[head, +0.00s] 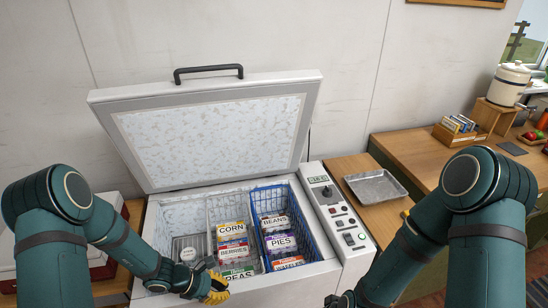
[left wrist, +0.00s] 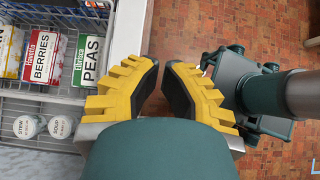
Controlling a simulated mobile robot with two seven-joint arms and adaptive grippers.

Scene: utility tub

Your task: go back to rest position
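My left gripper (head: 214,288) with yellow ribbed fingers is at the front left edge of an open chest freezer (head: 290,290), near the PEAS box (head: 237,274). In the left wrist view the left gripper (left wrist: 164,66) shows a gap between its dark pads, with nothing between them and brick floor beyond. My right arm (head: 470,215) comes in from the right and bends down past the bottom edge. Its gripper fingers are out of view.
The freezer lid (head: 210,135) stands raised. A wire basket (head: 212,215) and a blue basket (head: 312,220) hold labelled boxes. White-lidded tubs (head: 188,254) sit at left. A control panel (head: 338,215) and a metal tray (head: 375,187) on wood are at right.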

